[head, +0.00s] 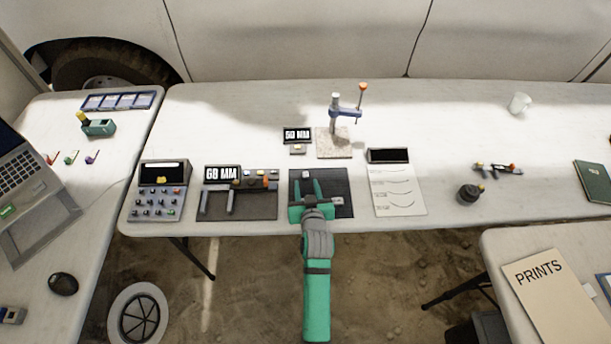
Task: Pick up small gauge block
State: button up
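My green gripper (310,188) is over the dark mat (343,182) at the front middle of the long table. Its two fingers point away from me and stand apart, with a gap between them. A tiny pale block (307,174) shows near the far edge of this mat, close to the fingertips; I cannot tell whether it lies between them. A small silvery piece (337,201) shows just right of the gripper. Another small block (297,149) sits below the "50 MM" display (297,135). Which one is the small gauge block is too small to tell. My gripper hides part of the mat.
Left of the mat are a caliper-like tool (233,198) on a dark mat and a grey keypad box (160,190). A stand with a blue arm (345,112) rises behind. A paper chart (397,190) lies to the right. The table's back right is mostly clear.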

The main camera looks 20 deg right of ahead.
aim_at(306, 175)
jog(key=shift+x, duration=2.35)
jog(key=shift+d+r, duration=0.1)
jog(key=shift+d, duration=0.05)
grip_shut()
jog(key=shift+w, duration=0.1)
